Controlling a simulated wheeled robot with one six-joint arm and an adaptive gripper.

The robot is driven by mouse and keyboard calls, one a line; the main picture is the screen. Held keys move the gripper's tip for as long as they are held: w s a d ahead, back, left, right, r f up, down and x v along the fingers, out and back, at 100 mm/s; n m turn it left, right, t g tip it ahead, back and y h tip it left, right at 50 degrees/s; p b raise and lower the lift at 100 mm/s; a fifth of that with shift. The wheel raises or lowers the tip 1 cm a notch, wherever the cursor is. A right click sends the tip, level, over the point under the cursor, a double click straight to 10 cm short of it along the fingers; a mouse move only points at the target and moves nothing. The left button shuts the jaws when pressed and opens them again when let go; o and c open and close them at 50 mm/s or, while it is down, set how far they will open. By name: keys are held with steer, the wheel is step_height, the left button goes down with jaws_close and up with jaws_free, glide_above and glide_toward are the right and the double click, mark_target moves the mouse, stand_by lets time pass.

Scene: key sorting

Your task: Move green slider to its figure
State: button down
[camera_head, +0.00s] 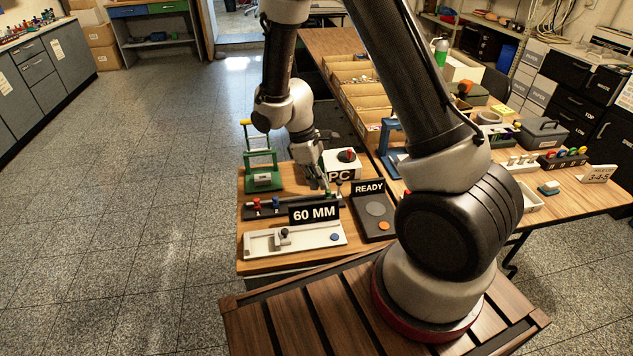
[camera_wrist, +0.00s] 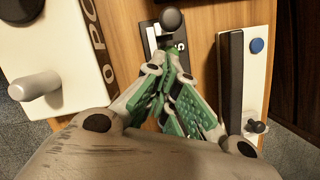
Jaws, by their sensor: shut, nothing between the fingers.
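The dark rail (camera_head: 293,208) lies across the near table, with a red slider (camera_head: 257,204) and a blue slider (camera_head: 276,202) standing at its left part. My gripper (camera_head: 326,188) points down over the rail's right end. In the wrist view my gripper (camera_wrist: 173,78) is shut and empty, its green-padded fingers together. I cannot clearly make out a green slider; my fingers cover part of the rail.
A white PC box (camera_head: 341,168) stands behind the rail. A READY panel (camera_head: 374,228) lies at the right, and a green stand (camera_head: 263,180) at the back left.

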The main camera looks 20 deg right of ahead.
steer(key=v, duration=1.2)
steer(key=s+d+r+m+t+y, duration=0.1)
steer(key=s+d+r+m+t, duration=0.1)
steer(key=s+r, duration=0.4)
steer(key=s+d+r+m+t, duration=0.2)
steer(key=s+d+r+m, duration=0.3)
steer(key=s+d+r, duration=0.1)
steer(key=s+d+r+m+t+y, duration=0.1)
steer(key=s+d+r+m+t, duration=0.1)
steer(key=s+r, duration=0.5)
steer(key=s+d+m, duration=0.1)
steer(key=s+d, duration=0.1)
steer(key=shift+s+d+r+y, duration=0.3)
steer(key=shift+d, duration=0.1)
